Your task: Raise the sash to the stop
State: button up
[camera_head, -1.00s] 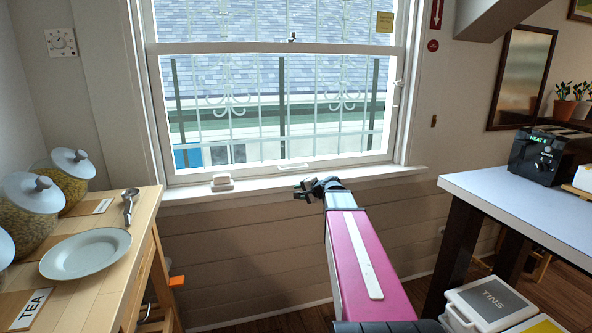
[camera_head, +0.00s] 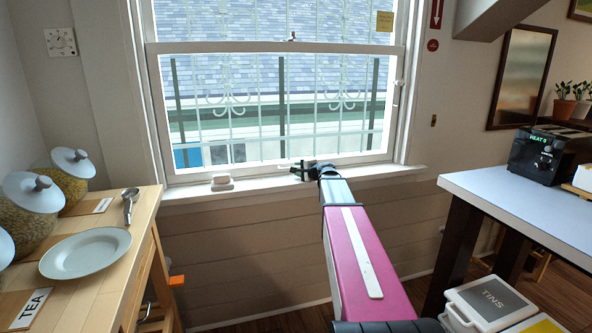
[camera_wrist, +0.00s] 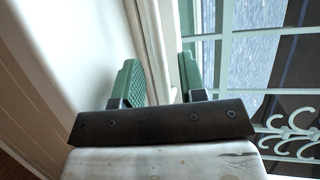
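The lower window sash (camera_head: 230,172) has a white frame, and its bottom rail sits down by the sill (camera_head: 380,172). My gripper (camera_head: 303,170) is at the middle of that rail, where it covers most of the small white sash lift. In the wrist view, my gripper (camera_wrist: 160,82) has its two green fingers apart. A white bar of the window frame (camera_wrist: 151,45) shows in the gap between them. I cannot tell whether the fingers touch it. The sash latch (camera_head: 292,37) is on the meeting rail above.
A wooden counter with jars and a plate (camera_head: 86,253) is at the left. A white-topped table (camera_head: 520,205) is at the right. A yellow note (camera_head: 384,21) is on the upper pane.

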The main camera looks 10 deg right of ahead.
jog(key=shift+x, duration=1.2)
grip_shut()
notch_tip(320, 180, up, 10)
jog(key=shift+r, duration=0.1)
grip_release()
jog(key=v, duration=1)
jog(key=shift+s, duration=0.35)
